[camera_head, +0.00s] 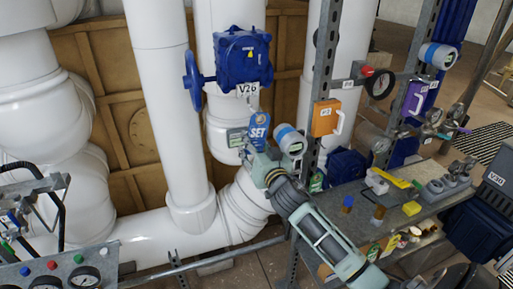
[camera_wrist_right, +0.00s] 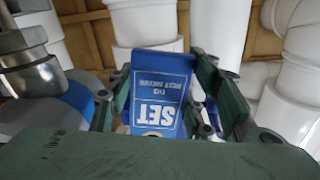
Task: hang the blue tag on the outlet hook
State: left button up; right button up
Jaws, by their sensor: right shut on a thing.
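The blue tag (camera_head: 259,128), marked SET, is upright in the head view, just below the V26 label (camera_head: 247,90) of the blue valve (camera_head: 242,57). My right gripper (camera_head: 259,152) is shut on its lower part. In the right wrist view the tag (camera_wrist_right: 160,85) stands between the two green fingers (camera_wrist_right: 168,108), its print upside down. I cannot clearly make out the outlet hook; the area behind the tag is partly hidden. I cannot tell whether the tag touches anything beyond the gripper.
White pipes (camera_head: 165,100) stand behind and left of the tag. A round blue-and-silver gauge (camera_head: 290,140) is close right of my gripper, near a slotted post (camera_head: 324,80) with an orange box (camera_head: 325,118). A cluttered grey shelf (camera_head: 385,215) lies right; a gauge panel (camera_head: 65,270) lower left.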

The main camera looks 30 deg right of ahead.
jog(key=shift+b+x, duration=0.3)
jog(key=shift+x, duration=0.75)
jog(key=shift+w+d+f, duration=0.1)
jog(key=shift+w+f, duration=0.05)
jog(key=shift+w, duration=0.1)
pick_arm(q)
jog(key=shift+w+a+f+b, duration=0.2)
jog(key=shift+w+f+b, duration=0.2)
jog(key=shift+f+b, duration=0.35)
jog(key=shift+w+a+f+b, duration=0.15)
jog(key=shift+w+f+b, duration=0.35)
jog(key=shift+f, duration=0.35)
pick_arm(e)
jog(key=shift+w+d+f, duration=0.2)
jog(key=shift+w, duration=0.65)
jog(key=shift+w+d+f, duration=0.2)
jog(key=shift+w+f, duration=0.05)
jog(key=shift+w, duration=0.55)
jog(key=shift+w+d+f, duration=0.15)
jog(key=shift+w+f, duration=0.05)
jog(key=shift+w, duration=0.65)
pick_arm(q)
jog(key=shift+s, duration=0.1)
pick_arm(e)
jog(key=o, duration=0.9)
jog(key=shift+o, duration=0.2)
